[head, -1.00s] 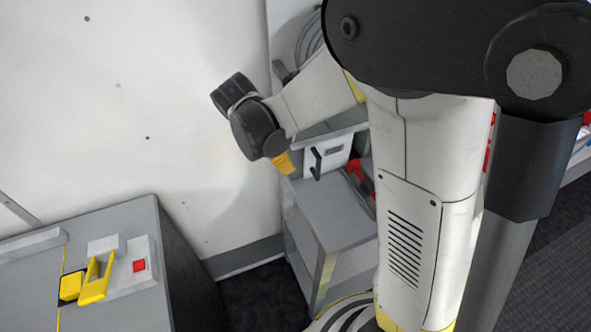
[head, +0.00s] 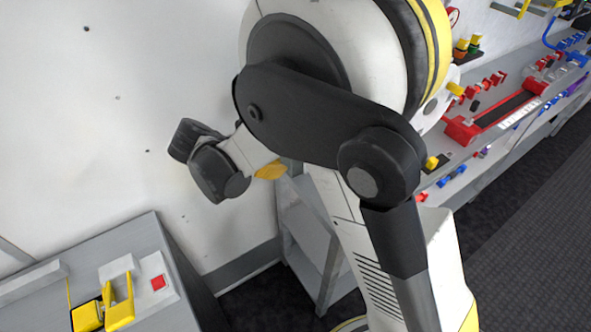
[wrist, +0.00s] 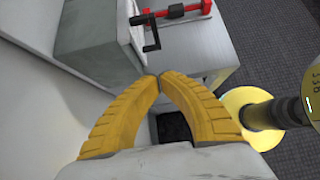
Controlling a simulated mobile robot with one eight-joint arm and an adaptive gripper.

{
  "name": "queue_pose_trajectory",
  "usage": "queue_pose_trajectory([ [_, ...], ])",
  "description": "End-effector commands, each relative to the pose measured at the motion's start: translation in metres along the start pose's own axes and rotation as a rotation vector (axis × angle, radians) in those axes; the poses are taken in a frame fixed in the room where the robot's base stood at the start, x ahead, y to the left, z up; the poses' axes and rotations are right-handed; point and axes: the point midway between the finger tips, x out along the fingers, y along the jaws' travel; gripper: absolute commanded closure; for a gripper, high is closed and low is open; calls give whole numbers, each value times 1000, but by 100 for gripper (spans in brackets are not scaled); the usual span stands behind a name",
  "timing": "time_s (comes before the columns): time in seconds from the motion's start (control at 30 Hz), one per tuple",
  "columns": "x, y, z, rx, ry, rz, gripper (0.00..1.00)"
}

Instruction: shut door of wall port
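The wall port appears to be the grey box (wrist: 92,45) with a white door panel (wrist: 128,38) and a black crank-shaped handle (wrist: 150,32) in the wrist view. I cannot tell whether its door is fully closed or slightly ajar. My gripper (wrist: 158,79) has two curved yellow fingers with their tips together and nothing visible between them. The tips appear just in front of and below the door panel; contact cannot be told. In the head view my gripper shows as a yellow patch (head: 270,170), and my arm hides the port.
A red clamp-like part (wrist: 185,9) lies beside the handle on the grey cabinet (wrist: 200,55). A yellow round part (wrist: 250,115) is at right. In the head view, a grey bench (head: 140,250) with a yellow latch stands at left, and a cluttered workbench (head: 540,110) at right.

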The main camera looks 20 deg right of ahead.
Motion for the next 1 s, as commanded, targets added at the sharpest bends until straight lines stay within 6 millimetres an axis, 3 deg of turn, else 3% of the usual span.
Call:
queue_pose_trajectory([
  [0.4, 89, -1, -2, 3, 1, -3, 100],
  [0.7, 112, -1, 26, 2, 2, -2, 100],
  [1.0, 114, -1, 29, 1, 2, -1, 100],
])
